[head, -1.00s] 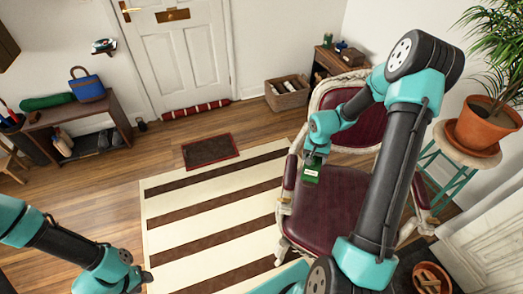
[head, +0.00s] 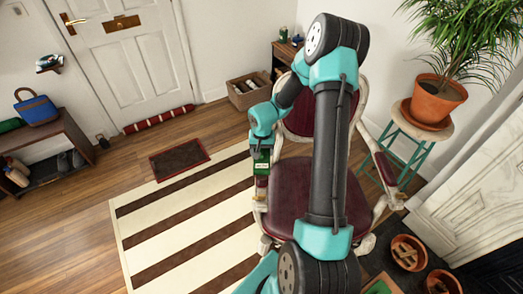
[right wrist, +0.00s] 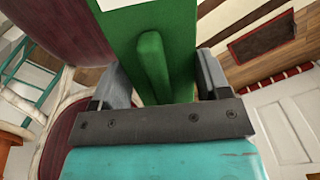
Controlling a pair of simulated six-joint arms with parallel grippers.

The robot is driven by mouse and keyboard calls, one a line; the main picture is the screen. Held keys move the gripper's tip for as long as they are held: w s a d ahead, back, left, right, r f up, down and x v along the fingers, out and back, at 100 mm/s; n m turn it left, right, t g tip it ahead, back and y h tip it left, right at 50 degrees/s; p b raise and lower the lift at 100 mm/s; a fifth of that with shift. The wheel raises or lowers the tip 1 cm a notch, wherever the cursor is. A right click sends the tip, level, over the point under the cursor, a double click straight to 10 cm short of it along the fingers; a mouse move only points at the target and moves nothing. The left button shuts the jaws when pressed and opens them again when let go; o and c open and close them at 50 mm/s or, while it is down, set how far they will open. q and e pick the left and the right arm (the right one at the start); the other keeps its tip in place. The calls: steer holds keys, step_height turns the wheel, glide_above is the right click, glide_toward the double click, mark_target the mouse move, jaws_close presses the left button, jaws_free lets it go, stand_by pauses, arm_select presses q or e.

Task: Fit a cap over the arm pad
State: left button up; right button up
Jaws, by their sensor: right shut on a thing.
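A green cap with a white label (head: 262,160) hangs from my right gripper (head: 262,145). The right wrist view shows the green cap (right wrist: 185,30) with its raised ridge between the two fingers of my right gripper (right wrist: 163,85). The armchair (head: 300,205) has a maroon seat and back. Its left-hand arm pad (head: 261,187) is maroon and lies just below the cap in the head view; whether they touch I cannot tell. The other arm pad (head: 385,168) is bare maroon. My right arm hides part of the seat and back. My left gripper is out of view.
A potted palm (head: 436,100) on a teal-legged stool stands right of the chair. Terracotta dishes (head: 408,253) and a green item (head: 378,288) lie at the lower right. The striped rug (head: 180,225) left of the chair is clear.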

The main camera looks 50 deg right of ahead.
steer(key=shift+f, duration=0.2)
steer(key=shift+f, duration=4.55)
steer(key=o, duration=1)
step_height(320, 180, up, 17)
steer(key=shift+r, duration=0.15)
